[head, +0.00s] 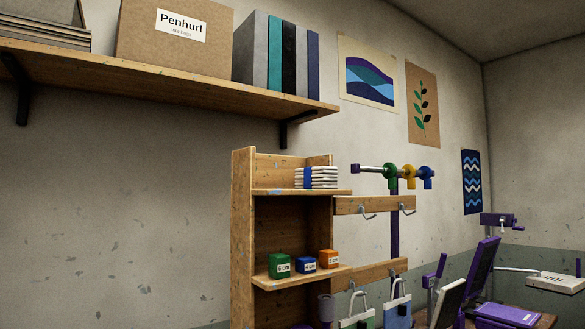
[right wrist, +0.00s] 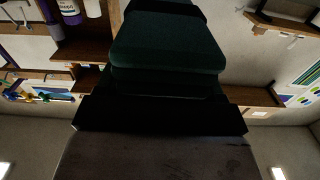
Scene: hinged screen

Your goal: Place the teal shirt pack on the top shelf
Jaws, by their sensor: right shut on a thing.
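The teal shirt pack (right wrist: 168,45) fills the upper middle of the right wrist view, dark green-teal and folded, with a black band across it. My right gripper (right wrist: 160,115), a dark shape just below the pack in that view, is shut on it. In the head view a wooden shelf unit stands in the middle; its top shelf (head: 275,192) bears a banded white stack (head: 330,178) toward the right, with bare board to its left. Neither gripper nor the pack shows in the head view.
Small green (head: 279,266), blue (head: 305,266) and orange (head: 329,259) boxes stand on the lower shelf (head: 278,283). A rail with coloured clamps (head: 392,173) and hooks is right of the unit. A long wall shelf (head: 170,85) with a cardboard box (head: 150,45) hangs above left.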

